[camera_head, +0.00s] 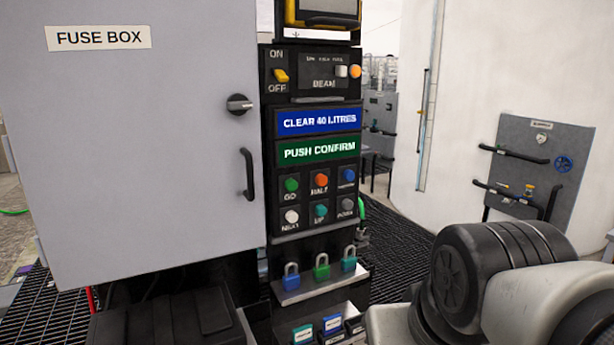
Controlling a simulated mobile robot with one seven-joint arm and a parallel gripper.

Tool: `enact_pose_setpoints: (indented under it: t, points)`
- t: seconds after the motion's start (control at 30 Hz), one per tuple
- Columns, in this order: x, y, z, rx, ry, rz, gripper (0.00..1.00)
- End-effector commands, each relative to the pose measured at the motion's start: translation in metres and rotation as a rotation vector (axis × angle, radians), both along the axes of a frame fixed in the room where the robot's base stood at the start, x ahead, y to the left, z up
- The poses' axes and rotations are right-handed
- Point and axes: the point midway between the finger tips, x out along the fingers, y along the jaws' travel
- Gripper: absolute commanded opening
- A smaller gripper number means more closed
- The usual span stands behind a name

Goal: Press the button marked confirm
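A black control panel (269,226) stands upright right of the fuse box. It carries two rows of round buttons. The top row has a green button (291,185) marked GO, an orange-red button (321,180) that seems marked HALT, and a blue button (349,175). The bottom row has a white button (292,217) marked NEXT, a teal button (320,211) marked UP, and a grey button (347,205). Labels under the blue and grey buttons are too small to read surely, so I cannot tell which says confirm. A green sign (319,149) reads PUSH CONFIRM. My gripper is out of view.
The grey FUSE BOX door (150,200) fills the left, with a protruding handle (247,174). A yellow switch (281,75) sits above the signs. Several padlocks (322,268) stand on a shelf below the buttons. My arm shows at the lower right. A white tank (480,70) stands behind.

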Motion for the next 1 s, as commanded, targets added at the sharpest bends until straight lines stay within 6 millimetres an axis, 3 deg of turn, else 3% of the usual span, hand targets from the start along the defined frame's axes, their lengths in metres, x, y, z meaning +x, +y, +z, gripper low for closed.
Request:
enact_pose_setpoints:
  t: [0.03,0.17,1.0]
  points:
    - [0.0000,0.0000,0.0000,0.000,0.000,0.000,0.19]
    - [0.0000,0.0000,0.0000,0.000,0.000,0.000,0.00]
    - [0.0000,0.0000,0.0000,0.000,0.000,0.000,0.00]
